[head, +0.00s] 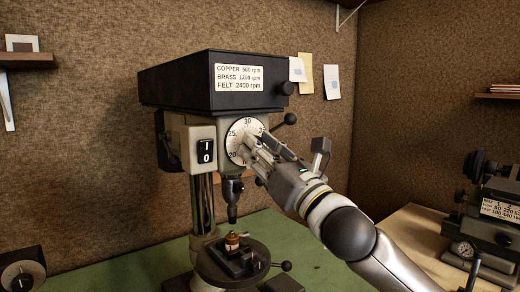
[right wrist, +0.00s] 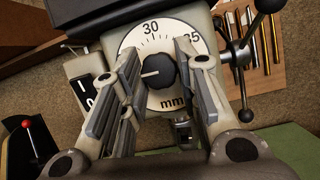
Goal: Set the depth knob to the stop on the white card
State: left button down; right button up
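The depth dial (head: 240,128) is a white disc on the front of the drill press, with 20, 25 and 30 readable; 30 and 35 show in the right wrist view. Its black knob (right wrist: 160,70) has a white mark pointing left; the number there is hidden. My right gripper (head: 254,146) is at the dial, and in the right wrist view its open fingers (right wrist: 159,58) stand either side of the knob, with gaps visible. A white card (head: 238,79) on the press head reads COPPER 500, BRASS 1200, FELT 2400 rpm. My left gripper is out of view.
White sheets (head: 332,82) and a yellowish one hang on the wall. A machine with a numbered card (head: 500,210) stands at right. A small brass part (head: 232,241) sits on the press table. A ball-ended lever (right wrist: 241,75) is right of the dial. Green bench lies below.

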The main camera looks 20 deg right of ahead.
jog(key=shift+c, duration=1.4)
jog(key=shift+m, duration=0.4)
jog(key=shift+s+a+r+m+g+h+p, duration=0.15)
jog(key=shift+m+h+p, duration=1.2)
jog(key=shift+m, duration=1.35)
jog(key=shift+w+a+m+g+h+p, duration=0.15)
jog(key=shift+m+h+p, duration=1.15)
jog(key=shift+m, duration=1.4)
jog(key=shift+s+r+m+g+h+p, duration=0.15)
jog(key=shift+m+h+p, duration=1.2)
jog(key=shift+m, duration=1.35)
jog(key=shift+f, duration=0.15)
jog(key=o, duration=1)
